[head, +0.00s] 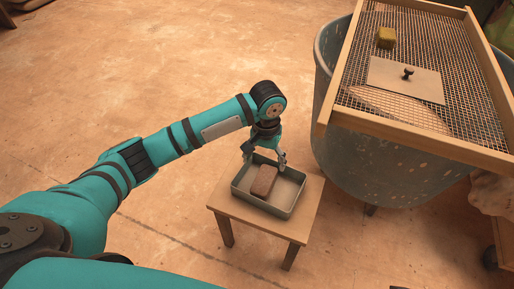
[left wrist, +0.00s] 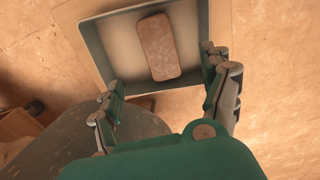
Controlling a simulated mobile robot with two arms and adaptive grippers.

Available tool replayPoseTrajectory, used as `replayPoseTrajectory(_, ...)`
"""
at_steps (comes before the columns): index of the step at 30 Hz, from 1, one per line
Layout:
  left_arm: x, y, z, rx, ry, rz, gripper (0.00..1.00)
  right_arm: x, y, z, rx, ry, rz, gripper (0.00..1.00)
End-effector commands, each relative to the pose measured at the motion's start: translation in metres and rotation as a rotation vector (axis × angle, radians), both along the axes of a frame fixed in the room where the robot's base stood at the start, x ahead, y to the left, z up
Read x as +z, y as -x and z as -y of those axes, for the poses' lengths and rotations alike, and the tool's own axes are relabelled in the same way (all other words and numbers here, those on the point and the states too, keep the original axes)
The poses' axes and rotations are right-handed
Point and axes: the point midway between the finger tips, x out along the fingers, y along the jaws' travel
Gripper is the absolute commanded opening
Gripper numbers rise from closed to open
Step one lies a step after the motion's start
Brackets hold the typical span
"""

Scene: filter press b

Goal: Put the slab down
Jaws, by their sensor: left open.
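The slab (head: 265,181) is a reddish-brown block with rounded corners. It lies flat inside a shallow grey-green tray (head: 243,194). My left gripper (head: 264,156) is open and empty above the tray's far side. In the left wrist view the slab (left wrist: 158,47) rests on the tray's pale floor, apart from both fingers. The open left gripper's fingers (left wrist: 168,95) stand spread at the tray's near edge in that view. My right gripper is not in view.
The tray stands on a small wooden stool (head: 300,225). A large grey tub (head: 375,165) stands close to the right, with a wood-framed mesh screen (head: 440,145) on top. On the mesh are a yellow block (head: 386,38) and a knobbed board (head: 400,83). Floor at left is clear.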

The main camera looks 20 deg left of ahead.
Motion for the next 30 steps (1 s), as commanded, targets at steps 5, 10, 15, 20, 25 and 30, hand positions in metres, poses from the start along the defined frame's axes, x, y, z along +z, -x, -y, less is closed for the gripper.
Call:
replayPoseTrajectory(5, 0.001, 0.002, 0.002, -0.005, 0.004, 0.0, 0.8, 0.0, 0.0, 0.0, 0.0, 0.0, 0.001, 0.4)
replayPoseTrajectory(10, -0.023, 0.033, 0.031, -0.104, 0.075, 0.019, 0.8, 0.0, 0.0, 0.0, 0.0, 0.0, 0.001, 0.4)
replayPoseTrajectory(15, -0.048, 0.095, 0.067, -0.227, 0.212, 0.113, 0.8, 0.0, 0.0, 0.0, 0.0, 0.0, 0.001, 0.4)
replayPoseTrajectory(20, -0.055, 0.147, 0.058, -0.232, 0.255, 0.227, 0.8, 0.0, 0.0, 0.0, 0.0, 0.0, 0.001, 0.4)
replayPoseTrajectory(25, -0.054, 0.2, 0.006, -0.174, 0.166, 0.302, 0.8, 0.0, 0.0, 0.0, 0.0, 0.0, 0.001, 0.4)
replayPoseTrajectory(30, -0.048, 0.239, -0.041, -0.14, 0.044, 0.316, 0.8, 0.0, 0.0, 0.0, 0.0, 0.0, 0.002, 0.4)
